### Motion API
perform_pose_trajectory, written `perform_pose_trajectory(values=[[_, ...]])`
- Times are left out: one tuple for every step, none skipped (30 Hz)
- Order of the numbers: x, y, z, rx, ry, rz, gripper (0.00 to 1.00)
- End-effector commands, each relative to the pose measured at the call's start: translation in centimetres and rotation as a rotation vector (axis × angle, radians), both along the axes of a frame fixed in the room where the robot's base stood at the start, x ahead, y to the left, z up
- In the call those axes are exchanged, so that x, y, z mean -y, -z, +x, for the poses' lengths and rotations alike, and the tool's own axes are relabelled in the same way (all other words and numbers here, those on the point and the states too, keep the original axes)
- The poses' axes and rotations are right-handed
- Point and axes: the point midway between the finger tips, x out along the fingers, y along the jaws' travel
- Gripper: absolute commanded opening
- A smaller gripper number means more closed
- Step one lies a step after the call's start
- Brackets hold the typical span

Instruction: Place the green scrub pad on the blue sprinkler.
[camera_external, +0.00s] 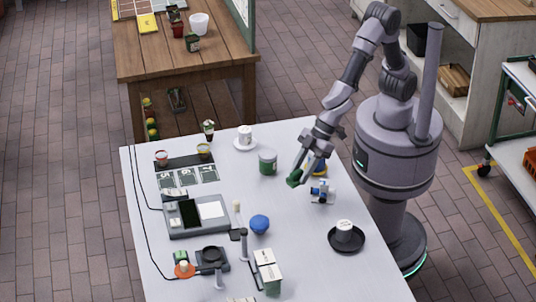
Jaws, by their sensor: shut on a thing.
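My gripper (298,174) is shut on a small dark green thing, which appears to be the green scrub pad (292,181), and holds it above the table's right half. A small white and blue item (322,192), possibly the blue sprinkler, stands on the table just right of and nearer the camera than the gripper. A yellow and blue thing (317,168) sits right behind the gripper, partly hidden by it. A rounded blue object (260,224) stands farther left and nearer the camera. I cannot tell for sure which of these is the sprinkler.
A green jar (267,161) stands close left of the gripper. A black dish (358,240) with a white cup (344,230) is at the front right. A grey device (198,226) and cables occupy the left side. Bare white tabletop (300,225) lies between.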

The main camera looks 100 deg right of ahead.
Motion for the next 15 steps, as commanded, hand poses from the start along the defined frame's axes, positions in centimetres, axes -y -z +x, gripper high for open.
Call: perform_pose_trajectory(values=[[-0.2,0.2,0.2,0.010,-0.001,0.005,0.00],[-0.4,0.0,0.5,0.012,0.000,0.008,0.00],[-0.8,-0.2,1.3,0.013,0.001,0.009,0.00],[-1.2,-0.3,2.0,0.012,0.003,0.008,0.00],[-1.7,-0.4,2.9,0.012,0.002,0.008,0.00],[-2.4,-0.5,4.2,0.012,0.003,0.008,0.00],[-2.9,-0.4,5.1,0.012,0.002,0.008,0.00],[-3.5,-0.4,6.0,0.012,0.003,0.009,0.00],[-4.2,-0.2,7.3,0.011,0.003,0.008,0.00],[-4.7,-0.1,8.2,0.012,0.003,0.009,0.00],[-5.2,0.0,9.2,0.013,0.003,0.009,0.00],[-5.9,0.2,10.3,0.013,0.004,0.008,0.00],[-6.3,0.3,11.1,0.013,0.004,0.010,0.00],[-6.7,0.5,11.8,0.013,0.003,0.010,0.00],[-7.1,0.8,12.6,0.014,0.004,0.009,0.00]])
